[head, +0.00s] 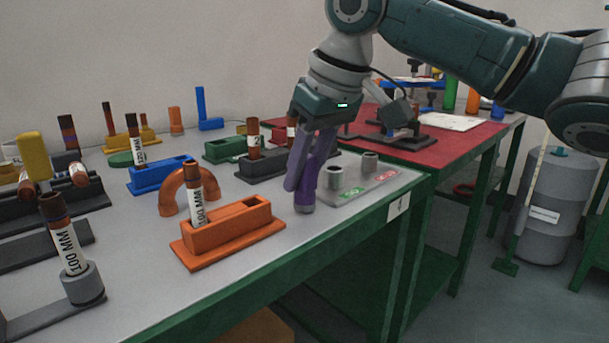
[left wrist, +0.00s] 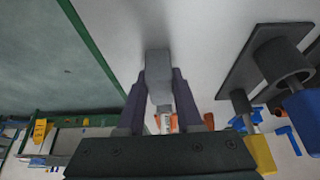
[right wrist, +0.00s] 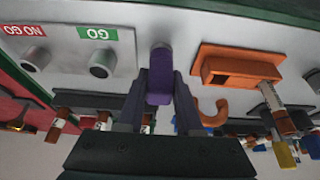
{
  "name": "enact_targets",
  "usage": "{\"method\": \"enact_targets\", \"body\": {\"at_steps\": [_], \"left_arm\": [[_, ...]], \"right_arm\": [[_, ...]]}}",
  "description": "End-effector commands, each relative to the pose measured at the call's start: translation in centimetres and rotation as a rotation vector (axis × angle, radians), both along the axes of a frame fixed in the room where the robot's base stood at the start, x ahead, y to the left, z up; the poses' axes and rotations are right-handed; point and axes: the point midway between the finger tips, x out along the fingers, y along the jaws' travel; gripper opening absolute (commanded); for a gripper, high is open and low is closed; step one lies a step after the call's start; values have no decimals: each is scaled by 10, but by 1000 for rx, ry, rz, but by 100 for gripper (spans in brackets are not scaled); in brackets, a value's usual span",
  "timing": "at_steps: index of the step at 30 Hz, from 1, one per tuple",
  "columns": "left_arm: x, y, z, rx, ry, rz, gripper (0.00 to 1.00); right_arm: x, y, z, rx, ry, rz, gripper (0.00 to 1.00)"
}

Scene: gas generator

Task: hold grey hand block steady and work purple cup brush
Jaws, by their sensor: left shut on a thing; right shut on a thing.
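My right gripper (head: 300,184) points down over the right front part of the grey table. It is shut on the purple cup brush (head: 304,202), whose lower end is close to the tabletop; contact cannot be told. The brush (right wrist: 160,77) also shows between the fingers in the right wrist view. My left gripper (left wrist: 160,88) shows only in its own wrist view, shut on the grey hand block (left wrist: 158,68). The left arm and the block are outside the head view. The block and the brush do not appear together in any view.
The orange holder (head: 232,239) with a 100 MM tube stands left of the brush. The go/no-go gauge plate (head: 376,186) lies close on its right. An orange arch (head: 172,192), blue holder (head: 158,180) and several tubes stand behind. A red-topped table (head: 455,140) adjoins at right.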

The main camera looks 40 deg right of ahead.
Motion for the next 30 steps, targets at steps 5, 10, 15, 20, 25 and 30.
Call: {"method": "enact_targets", "body": {"at_steps": [5, 10, 15, 20, 25, 30], "left_arm": [[0, 0, 0, 0, 0, 0, 0], [0, 0, 0, 0, 0, 0, 0], [0, 0, 0, 0, 0, 0, 0], [0, 0, 0, 0, 0, 0, 0], [0, 0, 0, 0, 0, 0, 0], [0, 0, 0, 0, 0, 0, 0]], "right_arm": [[2, 0, 32, 1, -9, 0, 0], [1, 0, 68, 1, -8, 0, 0], [3, 7, 92, 2, -6, 14, 0], [15, 52, 107, 2, -7, 99, 0], [27, 133, 129, -1, -9, 255, 0], [24, 207, 154, -4, -7, 400, 0]]}}
